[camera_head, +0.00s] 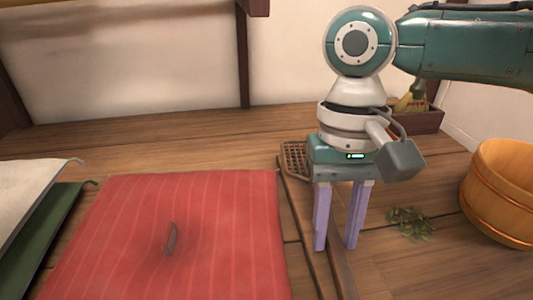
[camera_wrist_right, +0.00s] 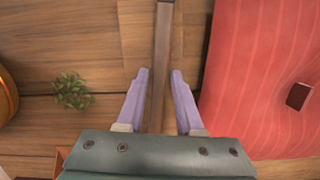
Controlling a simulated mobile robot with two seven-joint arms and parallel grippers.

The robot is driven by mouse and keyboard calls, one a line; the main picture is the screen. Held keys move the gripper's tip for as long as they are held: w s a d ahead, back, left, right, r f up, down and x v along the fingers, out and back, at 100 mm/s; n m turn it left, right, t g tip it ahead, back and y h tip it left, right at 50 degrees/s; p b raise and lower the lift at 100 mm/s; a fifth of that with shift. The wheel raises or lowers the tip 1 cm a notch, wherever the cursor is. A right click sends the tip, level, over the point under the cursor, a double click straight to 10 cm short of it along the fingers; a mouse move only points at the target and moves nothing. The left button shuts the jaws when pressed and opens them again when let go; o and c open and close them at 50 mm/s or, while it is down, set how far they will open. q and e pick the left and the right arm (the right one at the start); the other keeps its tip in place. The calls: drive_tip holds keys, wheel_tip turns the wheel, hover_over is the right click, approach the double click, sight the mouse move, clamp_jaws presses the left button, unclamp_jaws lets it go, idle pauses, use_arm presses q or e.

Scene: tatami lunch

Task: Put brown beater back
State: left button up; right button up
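A brown lattice piece (camera_head: 294,160), which looks like the head of the beater, shows in the head view just left of my right gripper's body. My right gripper (camera_head: 336,246) points down over the wooden floor, right of the red cushion. Its two pale purple fingers are apart with nothing between them. In the right wrist view the open gripper (camera_wrist_right: 160,73) is above a dark wooden strip (camera_wrist_right: 162,40). My left gripper is not in view.
The red striped cushion (camera_head: 225,200) carries a small dark piece (camera_head: 171,238). Green leaves (camera_head: 410,222) and a wooden tub (camera_head: 500,195) are on the right. A small brush (camera_head: 413,98) stands in a brown box (camera_head: 428,120) behind. Green and white cloths (camera_head: 40,235) are at left.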

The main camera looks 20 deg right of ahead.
drive_tip(key=o, duration=0.3)
